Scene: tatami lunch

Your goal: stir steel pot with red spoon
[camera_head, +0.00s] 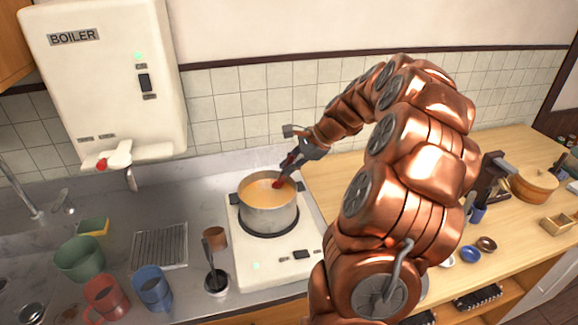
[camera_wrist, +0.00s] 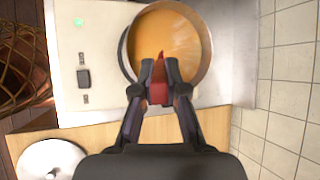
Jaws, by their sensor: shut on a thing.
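The steel pot (camera_head: 268,216) stands on the white stove with orange soup in it. It also shows in the wrist view (camera_wrist: 122,50), seen from above. My gripper (camera_head: 284,168) is over the right part of the pot, tilted down toward the soup. It is shut on the red spoon (camera_head: 278,184), which also shows between the fingers in the wrist view (camera_wrist: 158,90). The spoon's lower end is at the soup; how deep it reaches is hard to tell.
The white stove (camera_head: 270,272) sits on the counter. At left are a green cup (camera_head: 79,258), a red mug (camera_head: 106,298), a blue mug (camera_head: 152,288) and a utensil holder (camera_head: 216,283). A boiler (camera_head: 110,80) hangs on the wall. The wooden counter (camera_head: 330,180) is at right.

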